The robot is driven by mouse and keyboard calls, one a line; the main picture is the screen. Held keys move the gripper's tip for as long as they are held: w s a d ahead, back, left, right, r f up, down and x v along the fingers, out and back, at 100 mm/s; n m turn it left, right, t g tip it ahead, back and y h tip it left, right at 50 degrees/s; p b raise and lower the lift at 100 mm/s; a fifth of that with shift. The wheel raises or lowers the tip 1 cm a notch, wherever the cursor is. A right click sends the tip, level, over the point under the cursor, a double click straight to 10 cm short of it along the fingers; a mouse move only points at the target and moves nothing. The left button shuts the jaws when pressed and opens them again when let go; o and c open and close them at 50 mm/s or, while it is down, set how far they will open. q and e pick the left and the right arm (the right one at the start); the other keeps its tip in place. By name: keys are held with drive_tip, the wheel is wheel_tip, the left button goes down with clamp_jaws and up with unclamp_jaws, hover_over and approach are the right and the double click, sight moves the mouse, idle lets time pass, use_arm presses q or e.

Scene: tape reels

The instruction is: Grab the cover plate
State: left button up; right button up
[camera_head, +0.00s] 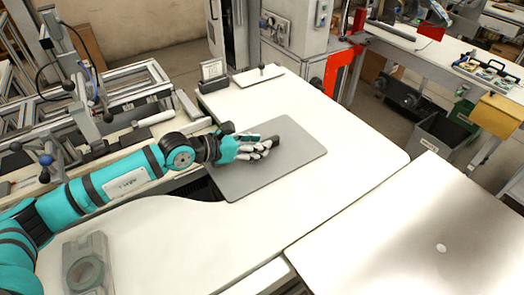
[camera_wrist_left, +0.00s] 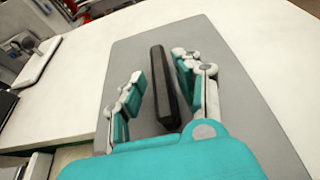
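A dark, narrow, bar-like piece, apparently the cover plate (camera_wrist_left: 163,88), lies on a grey mat (camera_wrist_left: 225,100). In the head view the dark piece (camera_head: 276,141) shows just past the fingertips, on the grey mat (camera_head: 290,165); the hand hides the rest of it. My left gripper (camera_head: 262,147) reaches in from the left, low over the mat. In the left wrist view my left gripper (camera_wrist_left: 160,82) is open, with its fingers on either side of the dark piece and small gaps between. My right gripper is not in view.
The white table (camera_head: 345,185) around the mat is clear. A white plate with a dark knob (camera_head: 250,76) and a small sign holder (camera_head: 212,74) stand at the back. A tape reel (camera_head: 85,272) sits at the lower left. A second table (camera_head: 400,245) adjoins at right.

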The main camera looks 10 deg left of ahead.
use_arm(q)
clamp_jaws()
drive_tip(key=shift+r, duration=0.2)
